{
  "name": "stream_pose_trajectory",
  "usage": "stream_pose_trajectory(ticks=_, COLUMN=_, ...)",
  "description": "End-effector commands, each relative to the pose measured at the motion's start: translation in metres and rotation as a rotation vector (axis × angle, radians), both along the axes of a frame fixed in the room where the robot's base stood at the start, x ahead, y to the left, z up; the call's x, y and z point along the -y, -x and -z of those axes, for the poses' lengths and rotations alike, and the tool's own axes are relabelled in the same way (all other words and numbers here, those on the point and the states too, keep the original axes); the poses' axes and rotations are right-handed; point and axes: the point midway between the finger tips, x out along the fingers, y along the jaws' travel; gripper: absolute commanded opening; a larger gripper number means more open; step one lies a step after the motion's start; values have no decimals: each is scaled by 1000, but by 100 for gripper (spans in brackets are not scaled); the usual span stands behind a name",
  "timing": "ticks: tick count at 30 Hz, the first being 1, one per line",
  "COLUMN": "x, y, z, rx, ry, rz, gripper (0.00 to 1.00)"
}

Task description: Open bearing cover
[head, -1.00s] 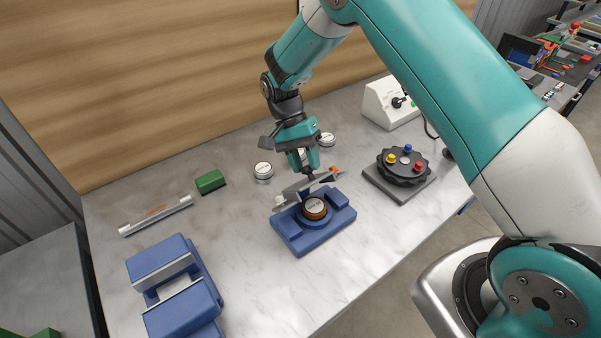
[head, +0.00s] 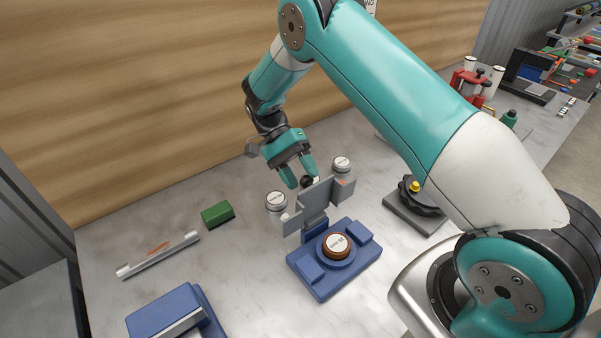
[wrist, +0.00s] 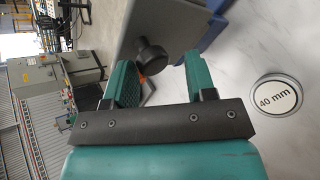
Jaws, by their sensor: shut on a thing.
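The blue bearing housing (head: 330,282) sits on the table in the head view. A round bearing (head: 337,246) with a brown ring and a white label lies exposed in it. The grey cover (head: 317,203) stands raised, about upright, at the back of the housing. Its black knob (head: 307,182) is on the side facing my gripper (head: 300,181). In the wrist view the cover (wrist: 185,18) and the knob (wrist: 151,54) show at my fingertips (wrist: 158,72). My gripper is shut on the knob, though the exact contact is hard to see.
White-labelled round pieces (head: 277,201) and (head: 341,164) stand behind the cover; one also shows in the wrist view (wrist: 276,97). A green block (head: 217,214), a grey bar (head: 158,254) and a blue fixture (head: 175,315) are left. A black turntable (head: 418,200) is right.

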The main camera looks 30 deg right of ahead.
Motion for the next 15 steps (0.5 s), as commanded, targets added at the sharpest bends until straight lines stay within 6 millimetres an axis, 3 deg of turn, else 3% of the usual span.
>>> stream_pose_trajectory(ticks=1, x=-2, y=3, z=16, rx=1, ry=-3, rz=-16, gripper=9)
stream_pose_trajectory(ticks=15, x=-1, y=4, z=18, rx=-1, ry=-3, rz=-13, gripper=5)
